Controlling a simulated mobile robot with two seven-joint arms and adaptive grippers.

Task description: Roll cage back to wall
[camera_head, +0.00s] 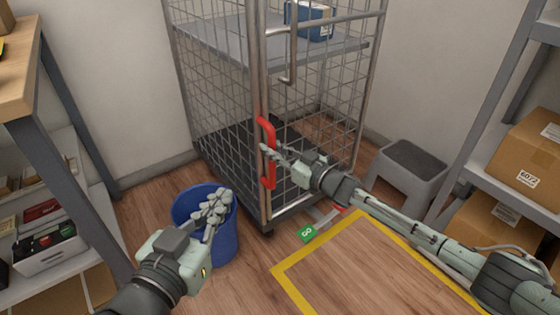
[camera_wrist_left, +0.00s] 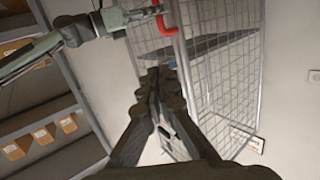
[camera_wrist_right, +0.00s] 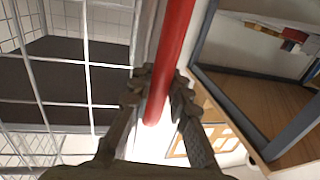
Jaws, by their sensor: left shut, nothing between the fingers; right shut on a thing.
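The roll cage (camera_head: 225,108) is a grey wire-mesh cage standing upright near the corner of the walls. A red handle (camera_head: 271,178) is fixed to its front post. My right gripper (camera_head: 268,150) is shut on the red handle; in the right wrist view the handle (camera_wrist_right: 172,60) passes between its fingers. My left gripper (camera_head: 222,200) is shut and empty, above the blue bin and left of the cage. The left wrist view also shows the cage (camera_wrist_left: 225,90) beyond the left fingers. The wall (camera_head: 110,70) shows behind and beside the cage.
A blue bin (camera_head: 225,245) stands left of the cage front. A grey step stool (camera_head: 408,175) stands to its right. A yellow-taped floor rectangle (camera_head: 290,270) and a green tag (camera_head: 306,233) lie in front. A blue box (camera_head: 310,20) sits on the cage shelf. Shelving (camera_head: 500,190) flanks the right.

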